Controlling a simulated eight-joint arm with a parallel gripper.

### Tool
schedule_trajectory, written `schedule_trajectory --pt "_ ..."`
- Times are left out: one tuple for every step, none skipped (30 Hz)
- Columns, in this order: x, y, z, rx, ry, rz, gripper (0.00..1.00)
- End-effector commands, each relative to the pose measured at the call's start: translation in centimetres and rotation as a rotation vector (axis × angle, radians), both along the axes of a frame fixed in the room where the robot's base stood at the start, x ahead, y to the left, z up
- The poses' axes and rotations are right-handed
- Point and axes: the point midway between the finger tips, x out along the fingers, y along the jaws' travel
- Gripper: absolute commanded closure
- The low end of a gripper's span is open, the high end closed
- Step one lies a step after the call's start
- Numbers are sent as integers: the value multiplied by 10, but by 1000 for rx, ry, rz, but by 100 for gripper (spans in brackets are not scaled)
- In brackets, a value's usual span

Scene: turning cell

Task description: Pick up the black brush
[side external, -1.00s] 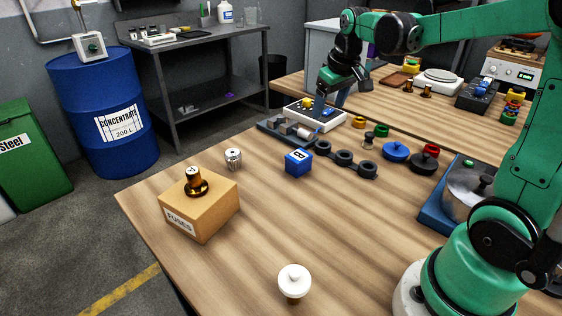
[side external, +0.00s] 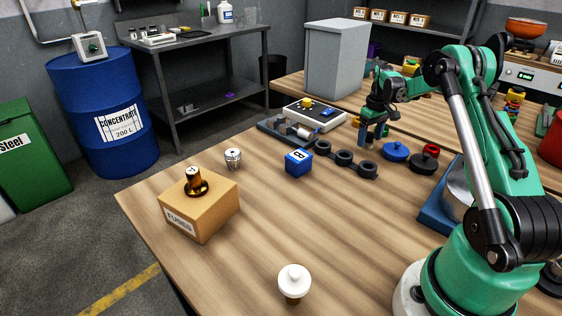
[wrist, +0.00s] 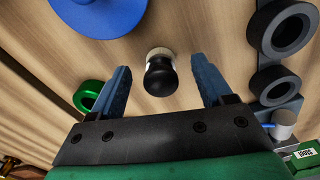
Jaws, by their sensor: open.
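The black brush (wrist: 160,77) shows in the wrist view as a rounded black handle with a pale part at its far end, apparently standing on the wooden table. It sits between the two blue fingers of my gripper (wrist: 160,68), with a gap on both sides. My gripper is open and holds nothing. In the side external view my gripper (side external: 374,137) points down low over the table, beside the row of black rings (side external: 343,158). The brush is hidden there behind or between the fingers.
A blue disc (side external: 395,151) is close to the gripper and also shows in the wrist view (wrist: 98,14). A green ring (wrist: 89,94) lies left of the brush. The front table is mostly clear.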

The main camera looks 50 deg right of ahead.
Motion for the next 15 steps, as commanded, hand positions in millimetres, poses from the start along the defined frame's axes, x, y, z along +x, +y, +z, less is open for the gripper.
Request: schedule_trajectory --pt "0 0 -4 0 0 0 28" --pt "0 0 -6 0 0 0 28" --pt "0 0 -8 0 0 0 28" --pt "0 0 -8 0 0 0 28" --pt "0 0 -9 0 -1 0 28" --pt "0 0 -9 0 -1 0 28" --pt "0 0 -9 0 -1 0 28" --pt "0 0 -9 0 -1 0 28" --pt "0 0 -9 0 -1 0 28" --pt "0 0 -9 0 -1 0 28" --pt "0 0 -9 0 -1 0 30" --pt "0 0 -8 0 -1 0 42" --pt "0 0 -8 0 -1 0 50" --pt "0 0 -8 0 -1 0 59" --pt "0 0 -8 0 -1 0 70"
